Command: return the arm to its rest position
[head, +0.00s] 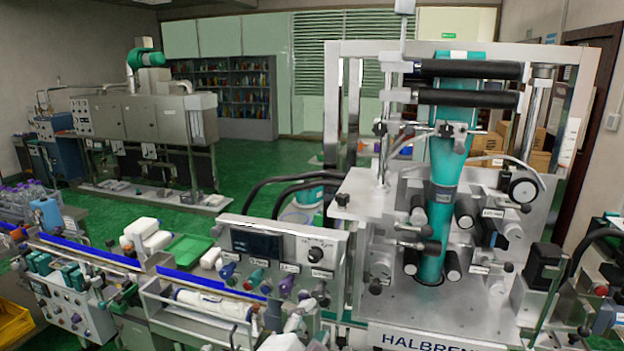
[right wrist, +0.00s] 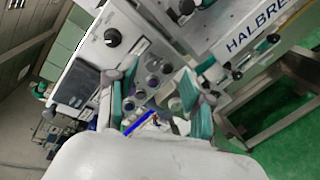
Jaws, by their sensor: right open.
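My right gripper (right wrist: 158,85) shows in the right wrist view with its two teal-padded fingers spread apart. Nothing is between the pads. In the head view the right gripper (head: 303,320) is low near the middle, in front of the control box (head: 283,246) with its dark display and row of coloured knobs. The control box (right wrist: 92,65) also shows beyond the fingers in the wrist view. I cannot tell the exact gap between fingers and knobs.
The sleeve machine (head: 440,336) with its teal sleeve (head: 440,210) and black rollers fills the right side. A conveyor with blue rails (head: 85,252) runs along the left front. A green tray (head: 187,248) and a yellow bin (head: 14,322) are at left. Green floor is open behind.

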